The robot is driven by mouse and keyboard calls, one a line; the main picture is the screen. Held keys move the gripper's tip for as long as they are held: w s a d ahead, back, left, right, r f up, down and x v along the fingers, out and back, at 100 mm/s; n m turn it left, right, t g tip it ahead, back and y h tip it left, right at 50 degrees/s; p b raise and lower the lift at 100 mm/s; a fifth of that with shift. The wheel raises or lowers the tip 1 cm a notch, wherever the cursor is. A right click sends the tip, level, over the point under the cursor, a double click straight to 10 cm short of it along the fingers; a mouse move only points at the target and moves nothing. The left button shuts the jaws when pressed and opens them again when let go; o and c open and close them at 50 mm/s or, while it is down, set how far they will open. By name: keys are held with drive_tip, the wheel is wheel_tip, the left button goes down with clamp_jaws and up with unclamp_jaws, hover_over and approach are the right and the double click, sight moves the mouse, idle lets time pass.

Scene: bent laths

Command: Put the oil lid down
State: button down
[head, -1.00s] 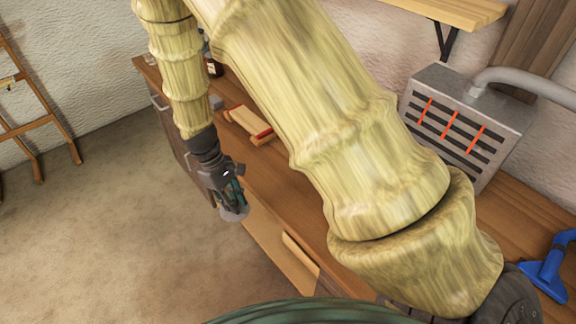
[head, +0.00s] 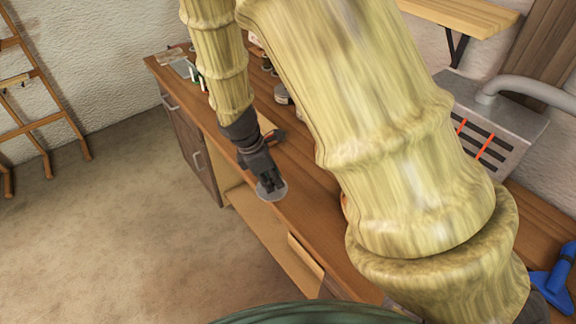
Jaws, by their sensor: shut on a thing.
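My gripper (head: 268,186) points down over the front edge of the wooden bench. It is shut on the oil lid (head: 272,194), a flat grey disc that shows below and around the fingertips. The lid overlaps the bench's front edge in the picture. I cannot tell whether it touches the bench top or is held just above it. The fingers hide the middle of the lid.
The wooden bench top (head: 308,208) is bare to the right of the lid. Small items and a round tin (head: 282,94) stand farther back. A grey slatted metal box (head: 490,125) and a blue tool (head: 556,285) are at the right. My arm hides much of the bench.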

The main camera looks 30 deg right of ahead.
drive_tip(key=w+d+p, duration=0.1)
drive_tip(key=d, duration=0.1)
drive_tip(key=w+d, duration=0.2)
drive_tip(key=d, duration=0.1)
drive_tip(key=w+d+p, duration=0.1)
drive_tip(key=d, duration=0.2)
drive_tip(key=shift+w+d+f+p, duration=0.2)
drive_tip(key=shift+d+f+p, duration=0.1)
drive_tip(key=shift+f, duration=0.1)
drive_tip(key=shift+f+p, duration=0.75)
drive_tip(key=shift+f, duration=1)
drive_tip(key=shift+f, duration=0.2)
drive_tip(key=c, duration=1.3)
unclamp_jaws()
drive_tip(key=b+v, duration=0.3)
drive_tip(key=v, duration=0.9)
drive_tip(key=shift+r, duration=0.2)
